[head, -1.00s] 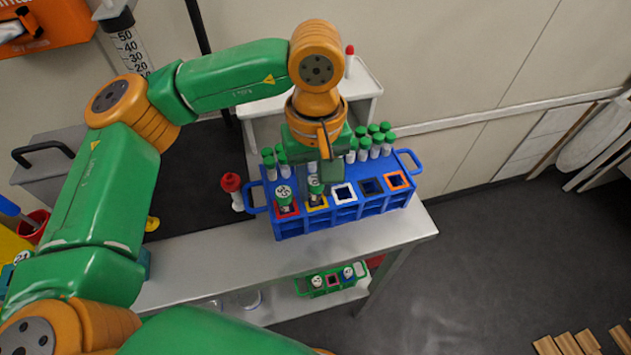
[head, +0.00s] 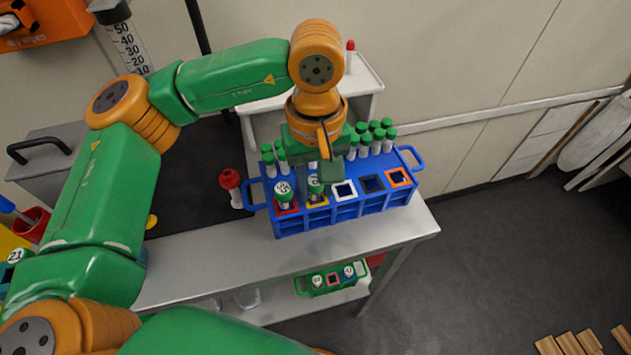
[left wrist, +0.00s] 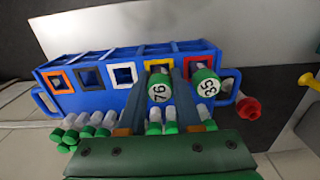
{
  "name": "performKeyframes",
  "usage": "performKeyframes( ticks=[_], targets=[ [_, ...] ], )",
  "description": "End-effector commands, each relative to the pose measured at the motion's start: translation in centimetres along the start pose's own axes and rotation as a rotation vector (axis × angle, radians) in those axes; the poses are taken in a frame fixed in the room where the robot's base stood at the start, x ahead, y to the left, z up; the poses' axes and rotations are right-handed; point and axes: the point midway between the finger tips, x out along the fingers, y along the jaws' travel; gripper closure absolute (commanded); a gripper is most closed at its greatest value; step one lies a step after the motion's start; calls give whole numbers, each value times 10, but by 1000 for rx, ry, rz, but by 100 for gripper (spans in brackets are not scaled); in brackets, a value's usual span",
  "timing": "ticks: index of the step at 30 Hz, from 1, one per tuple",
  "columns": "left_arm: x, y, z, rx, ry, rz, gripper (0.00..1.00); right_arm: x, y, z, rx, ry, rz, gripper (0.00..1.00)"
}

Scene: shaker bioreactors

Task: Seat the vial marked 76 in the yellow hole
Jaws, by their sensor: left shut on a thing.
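The vial marked 76 (left wrist: 159,90) has a green cap with a white numbered top and stands about upright at the yellow hole (left wrist: 158,66) of the blue rack (head: 345,218). In the head view the vial (head: 316,187) appears over or in the yellow-framed hole (head: 318,203). How deep it sits cannot be told. My left gripper (head: 325,172) is shut on the vial, with one finger on each side in the left wrist view (left wrist: 158,95). My right gripper is not in view.
A vial marked 35 (head: 284,191) stands close beside, in the red hole. The white (head: 343,190), dark blue and orange (head: 398,177) holes look empty. Several green-capped vials (head: 375,138) stand along the rack's back. A red-topped bottle (head: 231,182) is left of it.

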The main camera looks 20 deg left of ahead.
Motion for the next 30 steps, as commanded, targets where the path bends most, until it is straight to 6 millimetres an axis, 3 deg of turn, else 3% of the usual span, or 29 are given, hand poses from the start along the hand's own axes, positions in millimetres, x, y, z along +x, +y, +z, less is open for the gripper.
performKeyframes(
  ticks=[6,7,11,20,27,30],
  targets=[
    [2,0,0,0,0,0,100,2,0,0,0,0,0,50],
    [2,0,0,0,0,0,64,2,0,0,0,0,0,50],
    [2,0,0,0,0,0,32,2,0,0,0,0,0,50],
    [-4,1,0,-1,1,2,32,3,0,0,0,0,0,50],
    [-54,1,0,0,2,3,32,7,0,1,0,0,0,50],
    [-66,1,0,-1,1,1,32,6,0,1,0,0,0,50]
  ],
)
